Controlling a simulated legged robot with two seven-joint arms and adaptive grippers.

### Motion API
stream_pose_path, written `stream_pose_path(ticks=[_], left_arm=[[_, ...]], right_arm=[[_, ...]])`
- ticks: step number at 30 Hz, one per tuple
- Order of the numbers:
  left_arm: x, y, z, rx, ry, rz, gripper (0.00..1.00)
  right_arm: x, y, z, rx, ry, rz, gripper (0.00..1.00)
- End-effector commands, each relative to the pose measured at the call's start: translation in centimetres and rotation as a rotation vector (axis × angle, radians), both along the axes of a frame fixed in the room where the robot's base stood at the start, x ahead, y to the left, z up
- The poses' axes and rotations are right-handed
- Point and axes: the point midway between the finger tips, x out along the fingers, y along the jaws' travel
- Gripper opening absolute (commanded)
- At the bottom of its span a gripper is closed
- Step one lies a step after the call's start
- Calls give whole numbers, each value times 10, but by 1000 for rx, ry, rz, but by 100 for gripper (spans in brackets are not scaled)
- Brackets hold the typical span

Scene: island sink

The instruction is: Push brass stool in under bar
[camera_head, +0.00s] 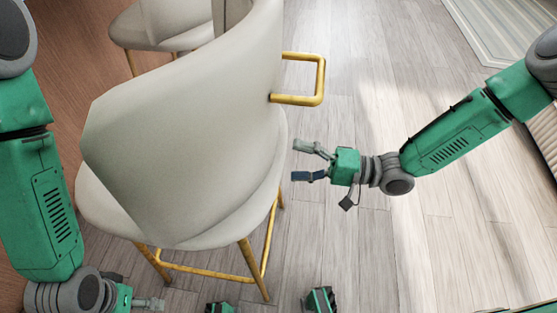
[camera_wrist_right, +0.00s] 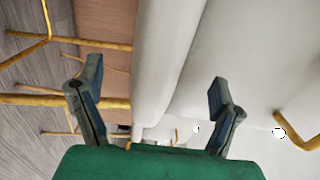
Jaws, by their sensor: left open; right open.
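The brass stool (camera_head: 190,120) has a cream upholstered seat and back, gold legs and a gold handle (camera_head: 322,80) on the right side of its back. It stands directly in front of me, with its back towards me. My right gripper (camera_head: 302,161) is open and empty just right of the stool's seat, below the handle. In the right wrist view its two fingers (camera_wrist_right: 158,95) are spread, with the cream seat and back beyond them. My left gripper (camera_head: 150,303) is low at the left, near the stool's legs and only partly in view.
A second cream stool (camera_head: 160,25) with gold legs stands beyond at the upper left. A brown wood panel (camera_head: 75,40) is on the left. The grey plank floor (camera_head: 370,90) is open on the right, with a pale rug (camera_head: 500,30) at the upper right.

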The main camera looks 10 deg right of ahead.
Motion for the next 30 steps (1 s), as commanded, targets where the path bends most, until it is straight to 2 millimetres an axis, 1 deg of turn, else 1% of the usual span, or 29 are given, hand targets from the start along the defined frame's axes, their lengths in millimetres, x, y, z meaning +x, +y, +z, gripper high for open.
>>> stream_pose_path(ticks=[1,3,6,9,13,20,23,24,26,27,30], left_arm=[[0,0,-5,0,0,0,86],[0,0,-8,0,0,0,86],[0,0,-12,0,0,0,86],[0,0,-14,0,0,0,86],[0,0,-14,0,0,0,86],[0,0,-14,0,0,0,86],[0,0,-14,0,0,0,86],[0,0,-14,0,0,0,86],[0,0,-14,0,0,0,86],[0,0,-14,0,0,0,86],[0,0,-15,0,-1,0,86]], right_arm=[[3,12,-2,1,-1,5,86],[6,25,-2,0,0,4,86],[11,38,-2,0,-1,2,86],[14,48,-1,-1,-2,1,86],[16,52,0,0,-2,-1,86],[16,53,0,0,-1,-1,86],[16,53,0,0,-1,-1,55],[16,53,0,0,-1,-1,40],[16,52,0,-1,0,-1,19],[16,52,-1,-2,1,-1,13],[16,52,-2,-3,1,-1,13]])
